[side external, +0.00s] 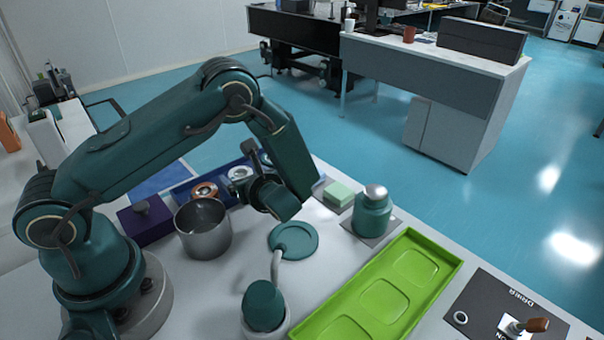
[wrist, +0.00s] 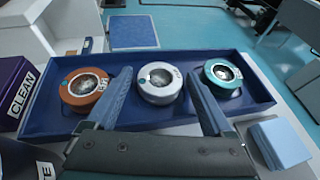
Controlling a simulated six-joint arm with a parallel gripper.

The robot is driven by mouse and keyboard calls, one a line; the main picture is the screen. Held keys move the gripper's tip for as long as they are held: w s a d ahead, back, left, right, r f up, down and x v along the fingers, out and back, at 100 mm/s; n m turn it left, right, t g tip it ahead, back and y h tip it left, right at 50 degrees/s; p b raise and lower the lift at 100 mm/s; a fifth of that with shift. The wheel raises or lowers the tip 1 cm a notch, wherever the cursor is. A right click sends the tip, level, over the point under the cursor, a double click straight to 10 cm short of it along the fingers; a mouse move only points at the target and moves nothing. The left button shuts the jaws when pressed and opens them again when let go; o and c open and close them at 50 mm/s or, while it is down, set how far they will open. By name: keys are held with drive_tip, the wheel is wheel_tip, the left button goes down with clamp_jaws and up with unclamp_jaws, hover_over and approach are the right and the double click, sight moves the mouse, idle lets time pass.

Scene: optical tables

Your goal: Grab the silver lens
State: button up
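The silver lens (wrist: 159,83) is a round ring with a glass centre. It lies in the dark blue tray (wrist: 110,127), in the middle between a copper lens (wrist: 84,90) and a teal lens (wrist: 222,76). My gripper (wrist: 160,74) is open and empty, with one finger on each side of the silver lens in the wrist view. I cannot tell whether the fingers are level with it or above it.
A purple box labelled CLEAN (wrist: 20,95) stands left of the tray. A light block (wrist: 280,143) is at the right. In the side view, a metal pot (side external: 203,232), a teal bottle (side external: 373,212) and a green tray (side external: 338,331) stand nearby.

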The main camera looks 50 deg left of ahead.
drive_tip(key=c, duration=1)
drive_tip(key=shift+r, duration=0.15)
